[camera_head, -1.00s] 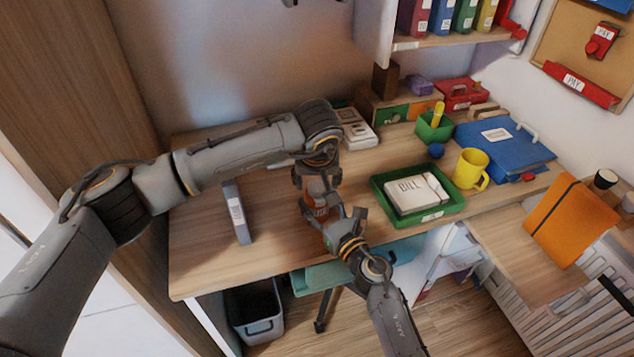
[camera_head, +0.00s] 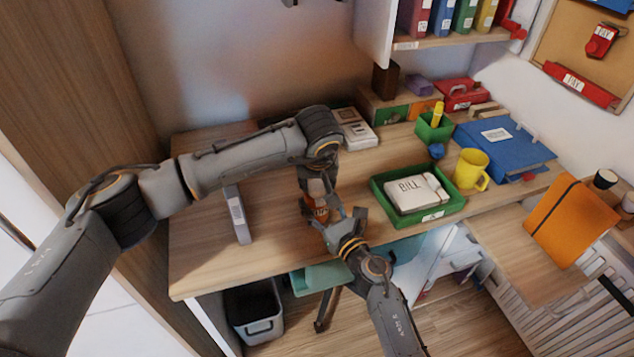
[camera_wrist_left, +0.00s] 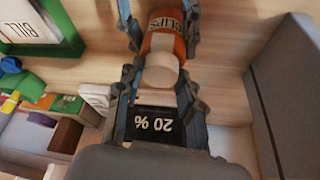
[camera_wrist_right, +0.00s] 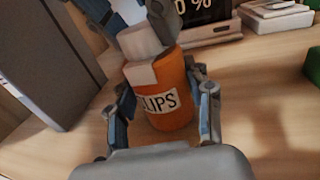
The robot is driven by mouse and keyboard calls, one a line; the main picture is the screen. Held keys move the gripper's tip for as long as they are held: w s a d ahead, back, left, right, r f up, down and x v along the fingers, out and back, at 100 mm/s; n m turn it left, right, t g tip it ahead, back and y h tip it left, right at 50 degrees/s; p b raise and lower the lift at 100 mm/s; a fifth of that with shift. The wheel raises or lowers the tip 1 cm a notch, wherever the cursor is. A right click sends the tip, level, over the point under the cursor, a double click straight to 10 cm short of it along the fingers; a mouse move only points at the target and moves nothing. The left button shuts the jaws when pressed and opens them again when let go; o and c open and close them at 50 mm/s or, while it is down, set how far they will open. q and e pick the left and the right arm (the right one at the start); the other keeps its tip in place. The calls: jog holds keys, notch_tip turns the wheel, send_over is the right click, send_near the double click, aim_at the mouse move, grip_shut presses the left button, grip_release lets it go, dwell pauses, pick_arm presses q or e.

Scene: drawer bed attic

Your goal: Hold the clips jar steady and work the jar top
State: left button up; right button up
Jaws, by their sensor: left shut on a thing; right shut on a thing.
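The clips jar is orange with a CLIPS label and a white top; its body (camera_wrist_right: 172,100) is upright in the right wrist view. My right gripper (camera_head: 330,217) is shut on the jar body, with a finger on each side in the right wrist view (camera_wrist_right: 163,98). The white jar top (camera_wrist_left: 161,70) is between the fingers of my left gripper (camera_wrist_left: 158,78), which is shut on it from above. In the head view the jar (camera_head: 319,211) is mostly hidden by my arms and fingers.
A grey binder (camera_head: 237,215) stands left of the jar. A green tray (camera_head: 455,205) holding a BILL packet (camera_head: 410,194) lies to the right, near a yellow mug (camera_head: 471,168). A white device (camera_head: 357,132) stands behind. Bare desk lies in front of the binder.

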pick_arm(q)
jog(key=n, duration=0.2)
jog(key=n+y, duration=0.1)
jog(key=shift+d+n+y, duration=0.15)
jog(key=shift+n+y, duration=0.15)
jog(key=shift+n, duration=0.1)
jog(key=n+g+y, duration=0.1)
jog(key=n, duration=0.3)
jog(key=shift+w+d, duration=0.1)
jog(key=shift+w, duration=0.05)
jog(key=n+g+y, duration=0.1)
jog(key=n, duration=0.3)
jog(key=shift+w+d, duration=0.1)
jog(key=shift+w+n+g+y, duration=0.1)
jog(key=shift+n+g+y, duration=0.25)
jog(key=shift+n, duration=0.75)
jog(key=shift+n+g+y, duration=0.15)
jog(key=shift+n+g, duration=0.4)
jog(key=shift+n, duration=0.55)
jog(key=o, duration=1.2)
